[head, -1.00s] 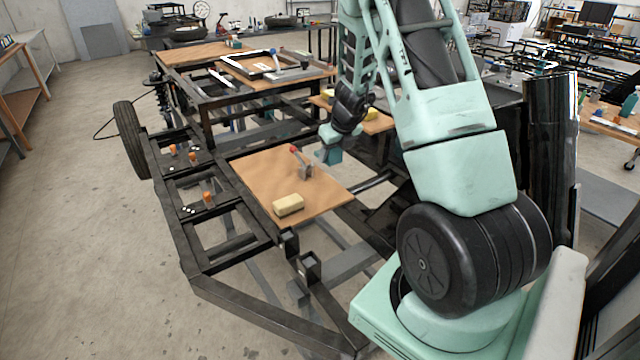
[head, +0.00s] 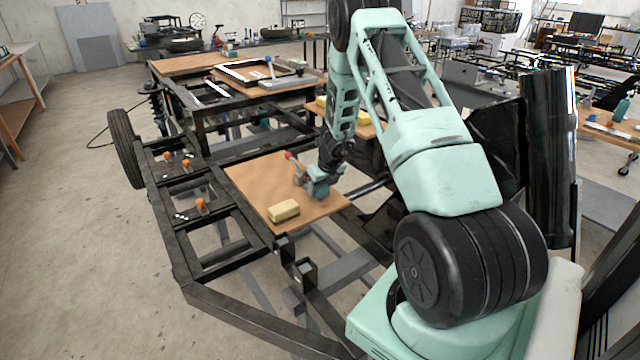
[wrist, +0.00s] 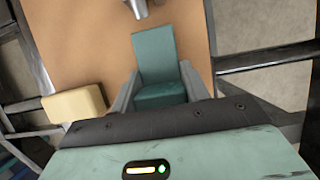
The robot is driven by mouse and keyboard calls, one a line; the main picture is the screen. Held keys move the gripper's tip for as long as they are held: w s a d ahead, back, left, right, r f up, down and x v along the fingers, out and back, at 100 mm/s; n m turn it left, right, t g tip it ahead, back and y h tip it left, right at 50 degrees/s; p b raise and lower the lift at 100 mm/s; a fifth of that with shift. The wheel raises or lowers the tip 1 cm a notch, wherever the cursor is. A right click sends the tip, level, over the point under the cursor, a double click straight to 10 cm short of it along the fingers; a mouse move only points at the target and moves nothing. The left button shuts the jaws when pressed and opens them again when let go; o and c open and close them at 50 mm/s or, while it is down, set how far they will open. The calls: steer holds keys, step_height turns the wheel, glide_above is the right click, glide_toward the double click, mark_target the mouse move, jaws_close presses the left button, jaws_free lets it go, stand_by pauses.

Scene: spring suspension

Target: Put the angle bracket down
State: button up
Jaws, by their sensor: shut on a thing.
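My gripper (wrist: 160,88) is shut on the angle bracket (wrist: 154,58), a teal L-shaped piece. In the wrist view one flange points away from me and the other sits between the two grey fingers. In the head view my gripper (head: 317,188) is low over the brown board (head: 250,179), right of the clamp. The bracket is hard to tell from my gripper there. I cannot tell whether it touches the board.
A clamp with a red-tipped handle (head: 292,158) stands on the board close left of my gripper; its metal end (wrist: 138,8) shows in the wrist view. A yellow block (head: 284,211) lies at the near edge. Dark frame rails (head: 222,262) surround the board.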

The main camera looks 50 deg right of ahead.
steer(key=shift+f+b, duration=0.55)
steer(key=shift+f, duration=0.05)
steer(key=shift+f, duration=0.2)
steer(key=o, duration=1.2)
steer(key=shift+r, duration=0.15)
